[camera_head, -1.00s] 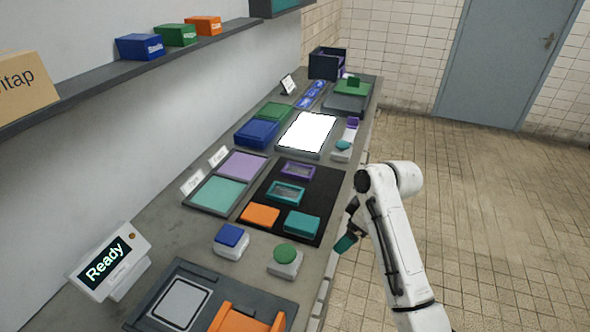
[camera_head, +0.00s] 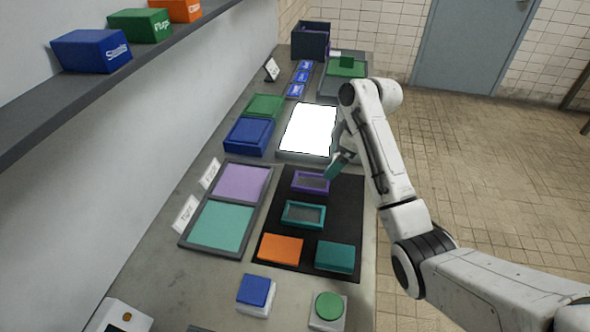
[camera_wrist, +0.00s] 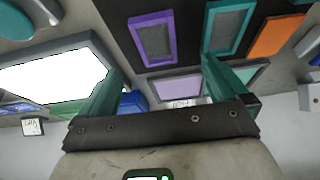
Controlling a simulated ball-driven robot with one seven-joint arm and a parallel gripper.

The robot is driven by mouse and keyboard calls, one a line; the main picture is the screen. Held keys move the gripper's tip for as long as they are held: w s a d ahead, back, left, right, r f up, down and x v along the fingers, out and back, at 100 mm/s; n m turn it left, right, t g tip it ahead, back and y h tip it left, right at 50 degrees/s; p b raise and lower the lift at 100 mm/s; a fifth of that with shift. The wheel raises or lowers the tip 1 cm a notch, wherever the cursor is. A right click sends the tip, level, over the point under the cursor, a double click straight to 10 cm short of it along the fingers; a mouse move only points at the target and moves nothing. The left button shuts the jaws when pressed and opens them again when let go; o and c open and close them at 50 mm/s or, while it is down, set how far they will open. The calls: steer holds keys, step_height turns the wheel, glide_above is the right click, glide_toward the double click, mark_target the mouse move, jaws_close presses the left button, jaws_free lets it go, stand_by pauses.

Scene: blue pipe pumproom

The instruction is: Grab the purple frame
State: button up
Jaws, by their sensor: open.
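The purple frame (camera_head: 309,192) lies flat at the far end of the black mat (camera_head: 345,215), with a dark opening in its middle. It also shows in the wrist view (camera_wrist: 136,42), upper middle, beyond my fingertips. My gripper (camera_head: 337,163) is above the counter's right side, just right of and beyond the purple frame in the head view. Its teal fingers are spread apart and empty in the wrist view (camera_wrist: 162,75). The gripper is apart from the frame. A teal frame (camera_head: 303,227) lies just nearer on the mat.
An orange block (camera_head: 281,248) and a teal block (camera_head: 335,257) sit on the mat's near end. A tray with purple and teal panels (camera_head: 184,243) lies to the left. A bright white panel (camera_head: 310,130) lies beyond the mat. Blue and green buttons stand nearer.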

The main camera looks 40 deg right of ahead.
mark_target(311, 180)
steer(key=p+x, duration=0.1)
steer(key=x, duration=0.4)
steer(key=w+x, duration=0.1)
steer(key=x, duration=0.5)
steer(key=shift+w+r+p, duration=0.2)
steer(key=shift+p, duration=0.15)
steer(key=c, duration=1.1)
steer(key=shift+r, duration=0.1)
